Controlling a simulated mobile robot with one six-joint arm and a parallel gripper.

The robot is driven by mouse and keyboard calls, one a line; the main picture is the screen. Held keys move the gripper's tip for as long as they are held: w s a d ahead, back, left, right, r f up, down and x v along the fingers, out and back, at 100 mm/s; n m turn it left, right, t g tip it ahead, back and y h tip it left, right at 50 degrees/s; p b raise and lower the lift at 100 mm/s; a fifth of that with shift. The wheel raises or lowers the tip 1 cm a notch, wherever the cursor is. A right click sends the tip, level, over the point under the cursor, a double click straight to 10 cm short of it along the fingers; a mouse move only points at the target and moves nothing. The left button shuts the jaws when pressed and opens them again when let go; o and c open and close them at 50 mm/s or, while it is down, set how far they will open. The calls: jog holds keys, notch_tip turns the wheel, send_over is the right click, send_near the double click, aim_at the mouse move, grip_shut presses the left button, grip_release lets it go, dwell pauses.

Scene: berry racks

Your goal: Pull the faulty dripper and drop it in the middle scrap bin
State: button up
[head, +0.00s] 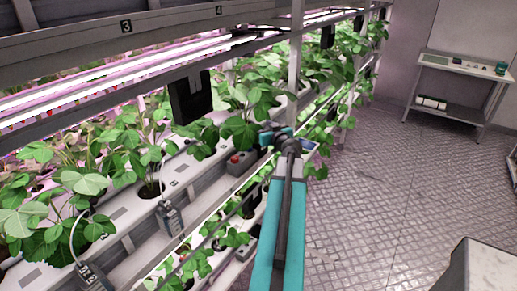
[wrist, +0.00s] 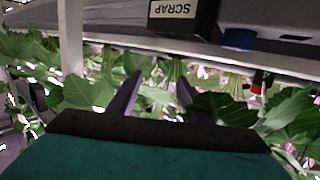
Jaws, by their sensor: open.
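My gripper (wrist: 155,95) is open and empty in the wrist view, with its two dark fingers pointing into strawberry leaves. In the head view my gripper end (head: 270,137) is among leaves beside the rack, and its fingertips are hard to make out. A dark box with a "SCRAP" label (wrist: 174,9) shows at the top of the wrist view, beyond the fingers; I cannot tell whether it is the middle bin. A small red part (wrist: 257,82) shows among the leaves to the right of the fingers. I cannot make out the faulty dripper for certain.
Grey boxes with white tubes (head: 170,217) sit along the planting channel (head: 120,215). A black box (head: 190,97) hangs from the rack. A grey box with a red button (head: 238,161) is left of my arm. A side table (head: 464,66) stands back right. The floor (head: 375,190) is clear.

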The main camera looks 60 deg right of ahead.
jog(key=b+v, duration=1)
jog(key=v, duration=0.1)
jog(key=shift+f, duration=0.2)
dwell(0.5)
jog(key=b, duration=0.4)
jog(key=shift+s+a+r, duration=0.1)
jog(key=shift+s+a, duration=0.1)
jog(key=shift+s, duration=0.15)
jog(key=s+b, duration=0.1)
jog(key=b, duration=0.4)
jog(key=shift+a+b, duration=0.35)
jog(key=shift+s+a+r+b, duration=0.2)
jog(key=shift+s+b, duration=0.1)
jog(key=shift+b, duration=0.4)
dwell(0.4)
